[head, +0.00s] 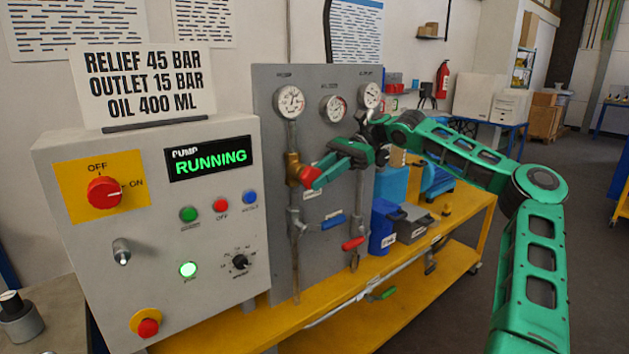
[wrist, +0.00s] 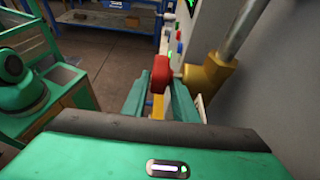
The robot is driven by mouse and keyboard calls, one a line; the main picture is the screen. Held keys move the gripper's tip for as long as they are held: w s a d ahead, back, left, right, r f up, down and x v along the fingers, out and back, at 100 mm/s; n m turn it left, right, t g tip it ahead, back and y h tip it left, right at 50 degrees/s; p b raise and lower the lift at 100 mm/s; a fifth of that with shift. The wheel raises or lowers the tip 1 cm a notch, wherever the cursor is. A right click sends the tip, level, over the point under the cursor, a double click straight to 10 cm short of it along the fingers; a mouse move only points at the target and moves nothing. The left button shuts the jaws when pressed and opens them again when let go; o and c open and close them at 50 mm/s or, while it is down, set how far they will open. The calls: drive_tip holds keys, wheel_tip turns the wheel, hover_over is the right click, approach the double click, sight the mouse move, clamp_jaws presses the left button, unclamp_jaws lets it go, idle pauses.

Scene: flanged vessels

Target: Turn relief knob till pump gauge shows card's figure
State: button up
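The card (head: 146,87) reads RELIEF 45 BAR, OUTLET 15 BAR, OIL 400 ML. Three round gauges sit on the grey panel: left (head: 290,101), middle (head: 333,108) and right (head: 370,95). Their labels and needle readings are too small to tell. The red relief knob (head: 310,177) is on a brass valve (head: 293,166) below the left gauge. My gripper (head: 322,168) is at this knob. In the wrist view the knob (wrist: 161,73) lies between my two fingertips, with the brass body (wrist: 209,75) to its right. Whether the fingers press on it is unclear.
The control box has a red-on-yellow switch (head: 104,193), a lit RUNNING display (head: 210,159) and several buttons. Below the knob are a blue lever (head: 332,222) and a red lever (head: 353,243) on the pipes. A yellow bench (head: 400,292) runs underneath.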

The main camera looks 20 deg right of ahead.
drive_tip(key=v, duration=1)
drive_tip(key=shift+w+d, duration=0.2)
drive_tip(key=shift+d, duration=0.15)
drive_tip(key=shift+r, duration=0.1)
